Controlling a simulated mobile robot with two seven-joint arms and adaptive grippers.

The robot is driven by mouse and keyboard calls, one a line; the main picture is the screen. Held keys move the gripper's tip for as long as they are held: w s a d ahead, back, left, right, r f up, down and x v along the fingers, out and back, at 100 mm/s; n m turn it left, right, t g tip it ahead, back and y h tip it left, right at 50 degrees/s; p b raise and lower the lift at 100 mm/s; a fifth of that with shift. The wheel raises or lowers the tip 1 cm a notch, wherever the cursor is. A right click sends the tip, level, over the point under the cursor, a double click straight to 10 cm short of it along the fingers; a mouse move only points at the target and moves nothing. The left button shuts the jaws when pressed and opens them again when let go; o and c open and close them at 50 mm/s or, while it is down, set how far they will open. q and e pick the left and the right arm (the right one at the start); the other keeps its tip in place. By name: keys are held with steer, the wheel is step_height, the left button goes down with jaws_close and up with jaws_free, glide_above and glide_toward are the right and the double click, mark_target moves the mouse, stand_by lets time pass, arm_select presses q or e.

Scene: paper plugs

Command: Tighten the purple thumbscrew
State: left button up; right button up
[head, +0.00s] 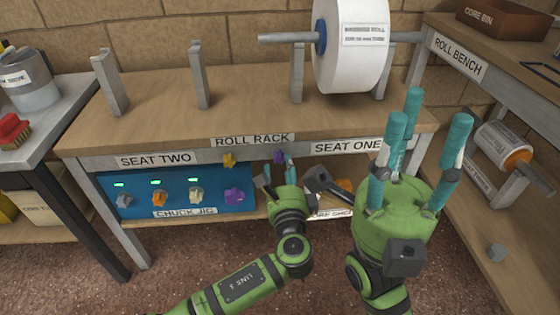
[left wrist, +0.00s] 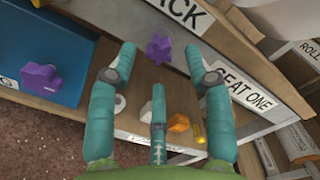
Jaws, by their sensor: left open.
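The purple thumbscrew (head: 280,157) sits on the front rail of the roll rack, between the ROLL RACK and SEAT ONE labels. In the left wrist view the purple thumbscrew (left wrist: 158,47) is star-shaped and lies ahead between two fingertips, with a gap to them. My left gripper (head: 281,178) is open and empty just below it in the head view; its three teal fingers (left wrist: 158,66) are spread in the left wrist view. My right gripper (head: 425,115) stands upright at the right with its fingers spread and nothing between them.
A yellow thumbscrew (head: 229,160) is on the same rail to the left. A blue chuck jig (head: 180,203) below holds several plugs, one purple (head: 234,195). A white paper roll (head: 350,65) hangs on a bar above. An orange piece (left wrist: 179,122) lies on the lower shelf.

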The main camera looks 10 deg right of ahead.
mark_target(280, 161)
arm_select(q)
steer(key=shift+w+b, duration=0.65)
steer(key=shift+w, duration=1)
jaws_close()
steer(key=c, duration=0.8)
jaws_free()
steer(key=shift+c, duration=0.2)
jaws_close()
steer(key=shift+m+p, duration=1.5)
steer(key=shift+p, duration=0.2)
steer(key=shift+f, duration=0.1)
